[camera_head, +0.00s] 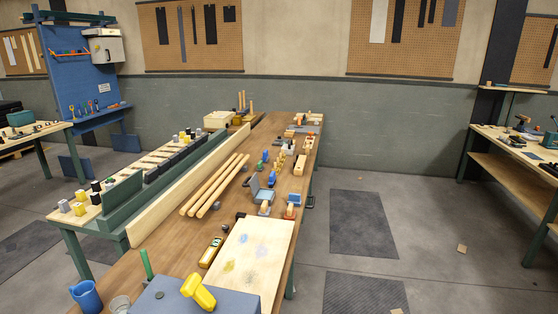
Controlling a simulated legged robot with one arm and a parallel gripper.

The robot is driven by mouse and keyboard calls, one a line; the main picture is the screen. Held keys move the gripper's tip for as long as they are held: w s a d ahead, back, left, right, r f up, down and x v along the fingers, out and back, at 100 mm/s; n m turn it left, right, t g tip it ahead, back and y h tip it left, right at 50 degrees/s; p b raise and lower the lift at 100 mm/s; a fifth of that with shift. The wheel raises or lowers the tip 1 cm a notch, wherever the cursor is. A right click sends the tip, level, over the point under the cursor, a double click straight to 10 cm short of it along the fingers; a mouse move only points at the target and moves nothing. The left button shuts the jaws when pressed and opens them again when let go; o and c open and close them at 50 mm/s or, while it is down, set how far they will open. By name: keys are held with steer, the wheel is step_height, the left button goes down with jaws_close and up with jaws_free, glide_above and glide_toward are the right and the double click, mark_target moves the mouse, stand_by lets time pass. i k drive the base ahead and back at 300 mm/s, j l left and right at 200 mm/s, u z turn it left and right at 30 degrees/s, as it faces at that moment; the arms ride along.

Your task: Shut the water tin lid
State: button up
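A small grey-blue tin (264,195) stands on the long wooden bench, right of the pale rods. It looks like the water tin, though it is too small to be certain. A flat grey-blue panel (254,184) stands raised at its left side and looks like its lid, open. Whether anything is inside the tin cannot be told. I do not see my gripper in this view, and nothing is seen touching the tin.
Pale rods (213,186), a light board (250,257) and several small tools lie on the bench (180,231). A grey-blue block with a yellow T-shaped piece (200,292) fills the near edge. Floor right of the bench is open, with dark mats (362,223).

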mark_target(253, 184)
steer(key=i+l+u, duration=0.15)
steer(key=i+l, duration=0.15)
steer(key=i+l+u, duration=0.1)
steer(key=i+l, duration=0.2)
steer(key=l, duration=0.15)
steer(key=i+l+u, duration=0.15)
steer(key=l, duration=0.25)
steer(key=i+l+u, duration=0.15)
steer(key=i+l, duration=0.2)
steer(key=i+u, duration=0.1)
steer(key=i, duration=0.4)
steer(key=i+l+u, duration=0.1)
steer(key=i, duration=0.35)
steer(key=i+l+u, duration=0.1)
steer(key=i, duration=0.35)
steer(key=i+l+u, duration=0.1)
steer(key=i, duration=0.4)
steer(key=l, duration=0.1)
